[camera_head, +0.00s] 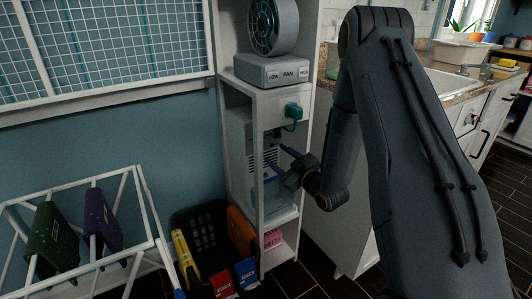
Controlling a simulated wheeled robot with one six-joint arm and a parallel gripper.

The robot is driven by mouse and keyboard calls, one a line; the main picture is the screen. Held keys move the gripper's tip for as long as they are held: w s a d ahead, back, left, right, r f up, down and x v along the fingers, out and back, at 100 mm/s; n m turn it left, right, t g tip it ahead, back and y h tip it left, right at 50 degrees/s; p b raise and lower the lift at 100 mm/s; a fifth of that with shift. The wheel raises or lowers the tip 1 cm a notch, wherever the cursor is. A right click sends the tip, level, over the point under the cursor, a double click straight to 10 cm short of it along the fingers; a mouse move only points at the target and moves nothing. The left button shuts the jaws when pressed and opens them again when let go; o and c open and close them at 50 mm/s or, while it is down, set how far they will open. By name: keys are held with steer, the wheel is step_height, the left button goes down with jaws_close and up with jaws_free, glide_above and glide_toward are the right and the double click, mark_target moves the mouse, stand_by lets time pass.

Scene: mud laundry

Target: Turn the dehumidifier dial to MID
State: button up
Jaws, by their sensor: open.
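The dehumidifier (239,132) appears to be the pale unit with dark vent slots inside the open middle compartment of the white cabinet (262,98). My gripper (273,164) reaches into this compartment from the right, in front of the vented face. Its two blue fingers are apart, one higher and one lower, with nothing visible between them. I cannot make out the dial or its MID mark; the gripper may cover them. Whether a fingertip touches the unit cannot be told.
A grey fan (272,28) with a LOW FAN HIGH panel stands above. A teal plug (293,111) with a cord is on the cabinet's side wall. A black basket (196,227), colored boxes and a white drying rack (146,205) stand at left. A sink counter (440,104) is at right.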

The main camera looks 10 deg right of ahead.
steer(key=x, duration=0.7)
steer(key=shift+w, duration=0.35)
steer(key=shift+a, duration=0.1)
steer(key=c, duration=1)
